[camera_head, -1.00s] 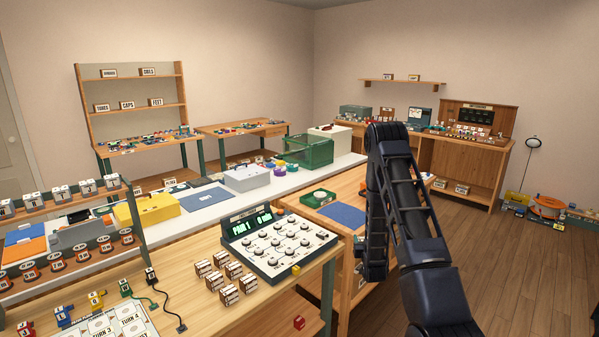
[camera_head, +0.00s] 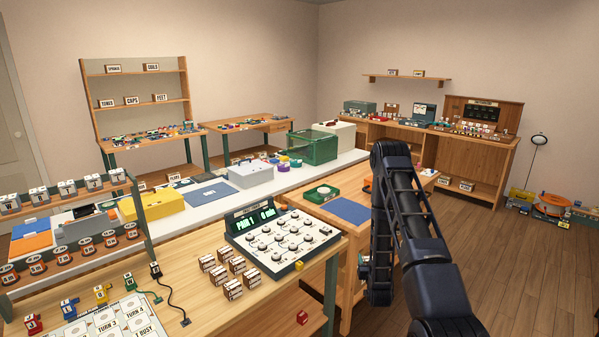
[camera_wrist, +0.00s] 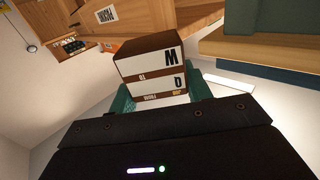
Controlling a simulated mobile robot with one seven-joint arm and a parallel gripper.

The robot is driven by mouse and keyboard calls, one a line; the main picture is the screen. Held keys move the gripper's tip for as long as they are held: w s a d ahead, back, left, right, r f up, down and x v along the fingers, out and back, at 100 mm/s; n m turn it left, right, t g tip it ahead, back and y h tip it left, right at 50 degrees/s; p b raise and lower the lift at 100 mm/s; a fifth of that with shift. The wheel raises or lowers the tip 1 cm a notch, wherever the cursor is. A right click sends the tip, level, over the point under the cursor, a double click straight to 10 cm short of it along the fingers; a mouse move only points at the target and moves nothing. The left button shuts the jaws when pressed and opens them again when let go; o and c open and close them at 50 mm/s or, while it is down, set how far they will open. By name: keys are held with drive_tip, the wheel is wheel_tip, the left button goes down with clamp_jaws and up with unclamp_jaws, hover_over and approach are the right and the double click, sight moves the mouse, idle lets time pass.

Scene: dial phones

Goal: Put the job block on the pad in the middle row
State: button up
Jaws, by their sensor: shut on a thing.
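My gripper (camera_wrist: 160,92), with teal fingers, is shut on a brown block with white labelled faces (camera_wrist: 152,68) in the wrist view. A large M shows on it; the smaller print is hard to read, so I cannot tell if it is the job block. In the head view, my arm stands on the right and the held block is not clearly visible. Several similar brown and white blocks (camera_head: 233,289) stand on the near wooden table. A white board (camera_head: 108,322) with printed cells, some reading TURN 3 and TURN 4, lies at the bottom left, partly cut off.
A dial console (camera_head: 285,242) with a lit display stands behind the blocks. Small coloured lettered blocks (camera_head: 102,294) and a black cable (camera_head: 170,300) lie near the board. A rack (camera_head: 75,225) stands at left.

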drive_tip(key=w+a+r+n+y, duration=0.1)
drive_tip(key=w+a+r+y, duration=0.1)
drive_tip(key=a+r, duration=0.85)
drive_tip(key=s+a+r+n+y, duration=0.1)
drive_tip(key=a+r, duration=0.1)
drive_tip(key=a, duration=0.4)
drive_tip(key=s+a+r+y, duration=0.1)
drive_tip(key=s+a+r, duration=0.1)
drive_tip(key=a, duration=0.5)
drive_tip(key=s+a+r+n+y, duration=0.1)
drive_tip(key=a+r, duration=0.1)
drive_tip(key=a, duration=0.4)
drive_tip(key=shift+s+a+n+g+y, duration=0.3)
drive_tip(key=shift+s+g, duration=0.05)
drive_tip(key=shift+g, duration=0.05)
drive_tip(key=s+a+r+n+g+y, duration=0.1)
drive_tip(key=s+a+r+y, duration=0.1)
drive_tip(key=s+a, duration=0.7)
drive_tip(key=s+a+r+n+g+y, duration=0.1)
drive_tip(key=s+a+r+n+y, duration=0.1)
drive_tip(key=s+a+r, duration=0.3)
drive_tip(key=s+a+r+n+g+y, duration=0.2)
drive_tip(key=s+a+r+y, duration=0.1)
drive_tip(key=s+a, duration=0.9)
drive_tip(key=a+r, duration=0.1)
drive_tip(key=a, duration=0.1)
drive_tip(key=shift+s+a, duration=0.35)
drive_tip(key=shift+s, duration=0.05)
drive_tip(key=shift+f, duration=0.1)
